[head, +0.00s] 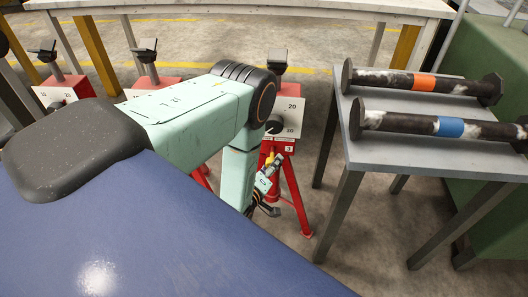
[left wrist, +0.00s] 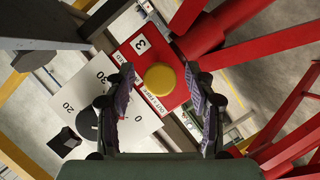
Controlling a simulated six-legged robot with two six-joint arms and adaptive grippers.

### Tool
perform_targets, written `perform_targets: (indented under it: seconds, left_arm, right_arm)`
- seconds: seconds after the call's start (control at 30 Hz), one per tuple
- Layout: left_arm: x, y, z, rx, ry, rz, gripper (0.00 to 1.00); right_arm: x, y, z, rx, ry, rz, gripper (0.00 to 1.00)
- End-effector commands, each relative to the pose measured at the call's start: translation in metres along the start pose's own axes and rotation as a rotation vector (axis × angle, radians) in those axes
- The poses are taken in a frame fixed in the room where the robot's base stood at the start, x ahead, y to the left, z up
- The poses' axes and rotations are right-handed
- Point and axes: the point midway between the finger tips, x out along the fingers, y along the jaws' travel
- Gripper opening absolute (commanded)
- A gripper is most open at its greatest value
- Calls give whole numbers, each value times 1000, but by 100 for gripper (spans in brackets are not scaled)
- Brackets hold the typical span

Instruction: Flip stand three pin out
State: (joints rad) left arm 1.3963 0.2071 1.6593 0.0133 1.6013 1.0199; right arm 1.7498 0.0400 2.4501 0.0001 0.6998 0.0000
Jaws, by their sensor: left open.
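Stand three is a red tripod stand (head: 294,190) with a "3" label, right of my arm in the head view. Its red face (left wrist: 139,48) fills the middle of the left wrist view. The pin's round yellow knob (left wrist: 160,79) sits on that face, and a little yellow shows in the head view (head: 270,158). My left gripper (left wrist: 159,72) is open, with one finger on each side of the knob and gaps visible on both sides. In the head view the gripper (head: 271,170) is partly hidden by my arm. My right gripper is not in view.
A white scale plate (left wrist: 100,100) with a dark pointer is beside the knob. Red legs (left wrist: 270,50) are close on the right. A grey table (head: 440,150) holds an orange-banded spool (head: 420,82) and a blue-banded spool (head: 440,126). Other red stands (head: 150,85) are behind my arm.

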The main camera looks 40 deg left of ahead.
Motion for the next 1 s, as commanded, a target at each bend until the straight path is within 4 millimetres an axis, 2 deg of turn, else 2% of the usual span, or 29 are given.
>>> perform_targets:
  seconds: [0.5, 0.7, 1.0]
  left_arm:
    - [-96, -2, 1, 0, -4, -4, 55]
    - [-112, -1, 1, -1, -3, -2, 55]
    - [-114, -1, 0, -1, -2, -1, 55]
  right_arm:
    - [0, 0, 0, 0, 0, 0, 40]
    - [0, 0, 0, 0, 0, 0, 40]
    - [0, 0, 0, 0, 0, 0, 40]
